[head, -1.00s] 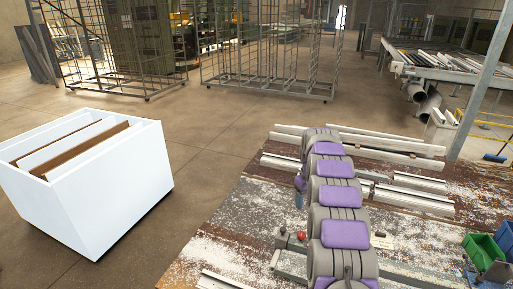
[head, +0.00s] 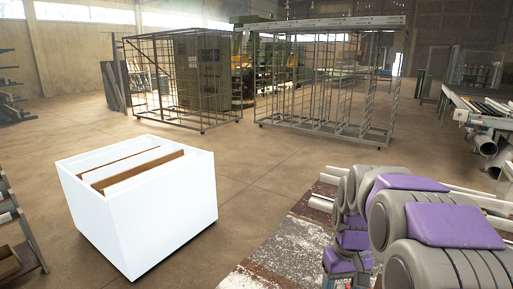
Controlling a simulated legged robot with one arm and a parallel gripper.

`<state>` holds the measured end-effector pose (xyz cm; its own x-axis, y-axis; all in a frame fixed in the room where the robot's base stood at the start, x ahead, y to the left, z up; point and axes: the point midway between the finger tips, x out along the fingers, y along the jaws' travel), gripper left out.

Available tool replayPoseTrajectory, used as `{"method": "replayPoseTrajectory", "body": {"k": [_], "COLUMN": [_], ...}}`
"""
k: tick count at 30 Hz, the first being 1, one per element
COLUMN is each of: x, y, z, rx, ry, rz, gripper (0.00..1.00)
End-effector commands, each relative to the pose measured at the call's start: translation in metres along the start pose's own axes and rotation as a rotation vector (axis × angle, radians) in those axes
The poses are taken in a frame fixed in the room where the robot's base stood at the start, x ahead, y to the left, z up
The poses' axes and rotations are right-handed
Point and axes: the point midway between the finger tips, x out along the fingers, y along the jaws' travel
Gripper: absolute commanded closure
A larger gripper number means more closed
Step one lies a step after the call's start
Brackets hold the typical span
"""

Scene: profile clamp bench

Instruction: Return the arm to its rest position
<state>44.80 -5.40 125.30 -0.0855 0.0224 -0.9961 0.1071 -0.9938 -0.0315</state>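My arm (head: 440,225), grey with purple pads, fills the lower right of the head view. It reaches in from the right edge, and its far part (head: 350,240) bends down over the bench towards the lower picture edge. My gripper's fingers do not show, so I cannot see whether they are open or shut, or whether they hold anything. The bench (head: 285,250) has a worn, white-spattered brown top and is partly hidden behind my arm.
A white open bin (head: 150,225) with brown dividers stands on the floor at left. Wire cages (head: 325,100) stand behind. Pale profiles (head: 470,195) lie on the bench behind my arm. A roller conveyor (head: 485,115) is at right. The floor between is clear.

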Motion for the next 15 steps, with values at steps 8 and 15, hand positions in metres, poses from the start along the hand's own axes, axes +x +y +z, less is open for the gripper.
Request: {"method": "replayPoseTrajectory", "body": {"k": [8,15], "x": [0.018,0.046], "y": [-0.04,-0.064], "z": [0.093,0.175], "rx": [0.031,0.066], "ry": [-0.025,-0.048], "rz": [0.004,0.01], "gripper": [0.38,0.38]}}
